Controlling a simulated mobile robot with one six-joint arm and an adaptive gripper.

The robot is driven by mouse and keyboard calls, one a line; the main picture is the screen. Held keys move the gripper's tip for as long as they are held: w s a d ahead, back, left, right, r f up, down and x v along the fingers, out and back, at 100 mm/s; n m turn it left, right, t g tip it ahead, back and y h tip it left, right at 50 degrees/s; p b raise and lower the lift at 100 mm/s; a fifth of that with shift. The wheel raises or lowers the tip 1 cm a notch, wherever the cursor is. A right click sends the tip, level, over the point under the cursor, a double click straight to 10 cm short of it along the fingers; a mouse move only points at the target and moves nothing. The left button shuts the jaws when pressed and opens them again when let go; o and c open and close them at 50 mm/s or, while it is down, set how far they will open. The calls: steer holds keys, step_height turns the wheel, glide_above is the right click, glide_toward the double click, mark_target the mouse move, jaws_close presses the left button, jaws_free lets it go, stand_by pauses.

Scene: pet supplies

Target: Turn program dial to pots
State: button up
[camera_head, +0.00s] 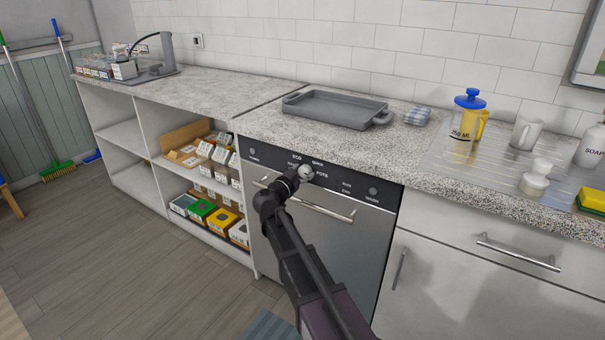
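The dishwasher (348,240) stands under the grey counter, with a dark control panel (346,187) along its top. The program dial (306,171) is a round silver knob near the middle of the panel. Labels around it read ECO, QUICK and POTS, with POTS at its right. My gripper (297,176) is at the dial, coming from below, and covers its lower left. Its fingers are small and dark here, so I cannot tell whether they grip the dial or only touch it. The dial's pointer is not readable.
A dishwasher handle bar (318,210) runs below the panel, behind my arm. A grey tray (337,108), a blue-lidded jug (467,115) and a white mug (525,133) stand on the counter. Open shelves (152,170) with boxes are at left.

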steer(key=shift+o, duration=0.7)
steer(key=shift+s+a, duration=0.1)
steer(key=shift+s, duration=0.1)
steer(key=v, duration=1.1)
steer(key=shift+s+a, duration=0.25)
